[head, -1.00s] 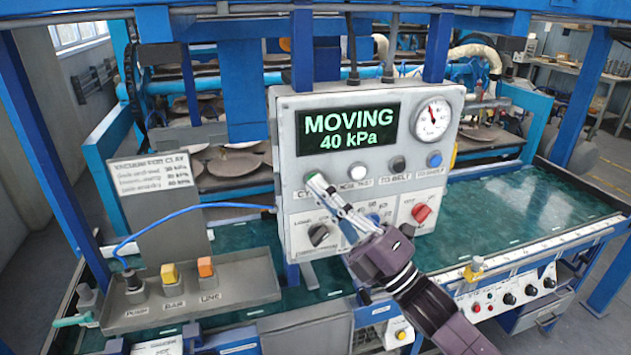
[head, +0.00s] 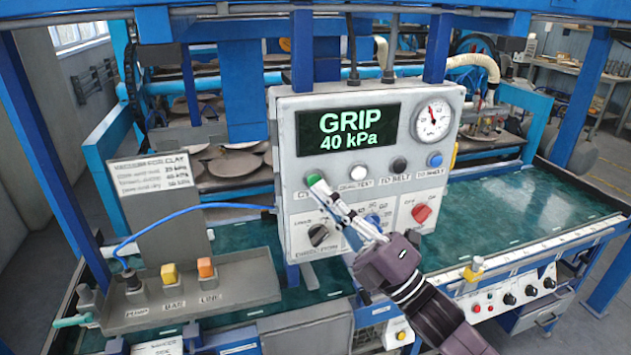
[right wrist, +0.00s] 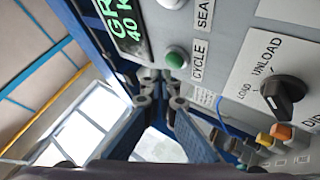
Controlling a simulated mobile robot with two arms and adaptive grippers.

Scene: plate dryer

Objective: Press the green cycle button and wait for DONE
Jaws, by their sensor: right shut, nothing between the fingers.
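The grey control panel (head: 285,130) stands in front of me. Its display (head: 347,129) reads GRIP 40 kPa in green. The green cycle button (head: 314,180) is at the panel's lower left, above the CYCLE label; it also shows in the right wrist view (right wrist: 175,59). My right gripper (head: 319,189) is shut and empty, its fingertips right at the green button. In the right wrist view the fingertips (right wrist: 163,76) are close beside the button; I cannot tell whether they touch it. My left gripper is not in view.
White (head: 358,173), black (head: 399,165) and blue (head: 435,159) buttons continue the row. Below are a black LOAD/UNLOAD knob (head: 319,235) and a red knob (head: 421,213). A green belt (head: 520,215) lies behind right.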

